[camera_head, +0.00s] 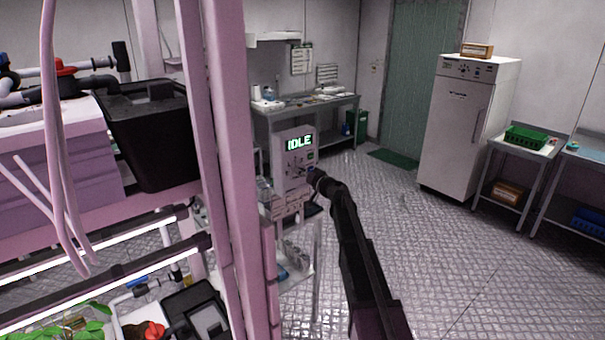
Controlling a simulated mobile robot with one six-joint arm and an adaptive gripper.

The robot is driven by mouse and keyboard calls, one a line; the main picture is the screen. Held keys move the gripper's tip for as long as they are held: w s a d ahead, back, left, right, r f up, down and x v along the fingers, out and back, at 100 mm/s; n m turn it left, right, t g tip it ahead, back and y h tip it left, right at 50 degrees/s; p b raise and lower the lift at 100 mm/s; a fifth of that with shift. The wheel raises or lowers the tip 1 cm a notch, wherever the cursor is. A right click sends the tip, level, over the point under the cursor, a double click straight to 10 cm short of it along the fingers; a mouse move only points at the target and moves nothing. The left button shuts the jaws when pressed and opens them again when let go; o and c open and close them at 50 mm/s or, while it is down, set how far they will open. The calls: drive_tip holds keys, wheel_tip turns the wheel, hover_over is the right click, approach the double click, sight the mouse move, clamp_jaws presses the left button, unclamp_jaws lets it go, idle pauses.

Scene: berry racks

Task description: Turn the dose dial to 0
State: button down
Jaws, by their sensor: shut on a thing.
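A light grey control box (281,160) stands just right of the pink rack post, its front facing me. Its lit screen (299,142) reads IDLE. The dose dial is on the front panel below the screen, small and largely hidden by my gripper. My gripper (306,174) reaches the panel's lower right part and is shut on the dial. The dial's marks and pointer are too small and covered to read.
A pink rack (228,200) with a black bin (150,135), tubes and light bars fills the left side. A workbench (330,101) stands behind the box. A white cabinet (455,140) and side tables stand at right. The tiled floor (420,240) between is clear.

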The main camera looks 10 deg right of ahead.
drive_tip(key=shift+w, duration=0.1)
idle(0.3)
drive_tip(key=shift+c, duration=1.6)
unclamp_jaws()
drive_tip(key=shift+s+d, duration=0.1)
drive_tip(key=shift+s, duration=0.1)
drive_tip(key=v, duration=1.1)
drive_tip(key=shift+s+d, duration=0.15)
drive_tip(key=shift+s, duration=0.15)
